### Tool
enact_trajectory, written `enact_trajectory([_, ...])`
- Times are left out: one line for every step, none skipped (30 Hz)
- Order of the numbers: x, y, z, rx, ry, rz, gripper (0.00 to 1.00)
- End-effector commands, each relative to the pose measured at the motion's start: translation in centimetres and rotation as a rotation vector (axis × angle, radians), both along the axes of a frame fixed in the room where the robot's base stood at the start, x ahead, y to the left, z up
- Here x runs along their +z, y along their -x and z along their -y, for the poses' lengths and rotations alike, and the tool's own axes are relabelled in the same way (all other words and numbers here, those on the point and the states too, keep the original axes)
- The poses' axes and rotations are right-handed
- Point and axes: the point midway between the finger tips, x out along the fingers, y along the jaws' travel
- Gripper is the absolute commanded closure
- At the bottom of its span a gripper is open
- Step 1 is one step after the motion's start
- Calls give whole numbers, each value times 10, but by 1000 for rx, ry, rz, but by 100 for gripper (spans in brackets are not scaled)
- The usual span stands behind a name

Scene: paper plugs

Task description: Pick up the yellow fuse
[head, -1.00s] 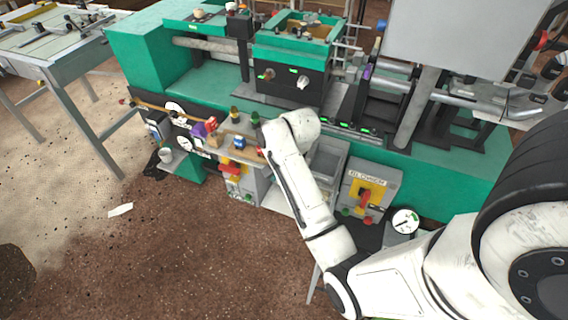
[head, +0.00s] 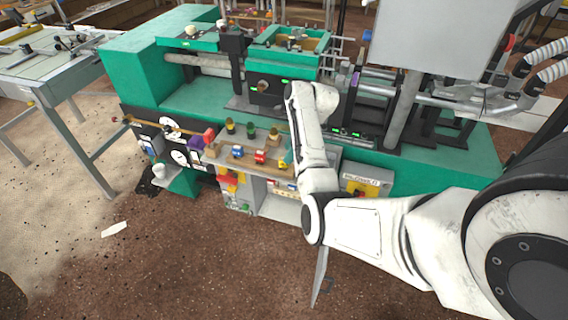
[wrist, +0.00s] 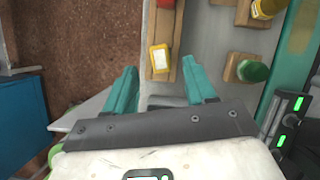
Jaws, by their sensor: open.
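The yellow fuse (wrist: 160,58) has a pale face and sits upright on a wooden strip in the wrist view. It also shows in the head view (head: 283,163), at the right end of a row, close beside my arm. My gripper (wrist: 163,70) is open and empty, with one teal finger on each side of the fuse's line in the picture. The fuse appears just ahead of the gap between the fingertips. I cannot tell how high the fingers are above it. In the head view my arm hides the gripper.
A red fuse (head: 259,157) and a blue fuse (head: 237,152) stand on the same strip. Behind are a yellow round piece (head: 230,126) and a green one (head: 251,129) on wooden blocks. The green machine (head: 190,97) rises behind the grey shelf.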

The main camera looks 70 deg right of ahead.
Motion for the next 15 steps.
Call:
enact_trajectory([-2, -1, 0, 0, 0, 0, 45])
enact_trajectory([-4, -1, 0, 0, 0, 0, 45])
enact_trajectory([-6, -2, -1, 0, -1, -1, 45])
enact_trajectory([-9, -3, -2, 2, -1, -1, 45])
enact_trajectory([-12, -5, -2, 1, 0, -1, 45])
enact_trajectory([-18, -6, -3, 1, -2, -3, 45])
enact_trajectory([-22, -8, -3, 0, -1, -3, 45])
enact_trajectory([-26, -9, -4, 1, -2, -4, 45])
enact_trajectory([-32, -12, -4, 0, 0, -3, 45])
enact_trajectory([-36, -13, -5, 1, -1, -2, 45])
enact_trajectory([-40, -15, -5, 0, 0, -2, 45])
enact_trajectory([-43, -16, -6, 0, -1, -1, 45])
enact_trajectory([-46, -17, -6, 0, -1, -1, 45])
enact_trajectory([-48, -18, -6, 1, 1, -1, 45])
enact_trajectory([-49, -19, -6, 1, 2, -1, 45])
